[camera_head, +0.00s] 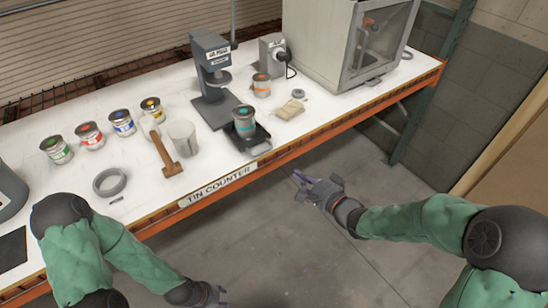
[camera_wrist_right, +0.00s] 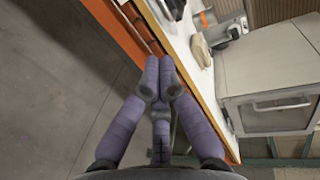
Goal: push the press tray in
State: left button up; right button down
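The black press tray (camera_head: 260,139) sticks out in front of the grey press (camera_head: 211,62), close to the counter's front edge. My right gripper (camera_head: 301,184) is in front of the counter edge, right of and apart from the tray. In the right wrist view its purple fingers (camera_wrist_right: 162,82) converge with their tips close together and nothing between them. My left gripper (camera_head: 218,296) is low over the floor at the bottom edge, partly cut off, and its fingers are too small to judge.
The white counter (camera_head: 130,205) has an orange front beam. Several paint tins, a grey cup (camera_head: 184,138), a mallet (camera_head: 165,155) and a grey ring (camera_head: 109,182) stand left of the press. A tan block (camera_head: 290,109) and a large cabinet (camera_head: 322,42) are right. The floor in front is clear.

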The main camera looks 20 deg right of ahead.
pick_arm(q)
notch_tip(320, 180, down, 6)
jog(key=b, duration=0.5)
jog(key=shift+r, duration=0.15)
pick_arm(e)
jog(key=x, duration=1.4)
jog(key=shift+r, duration=0.15)
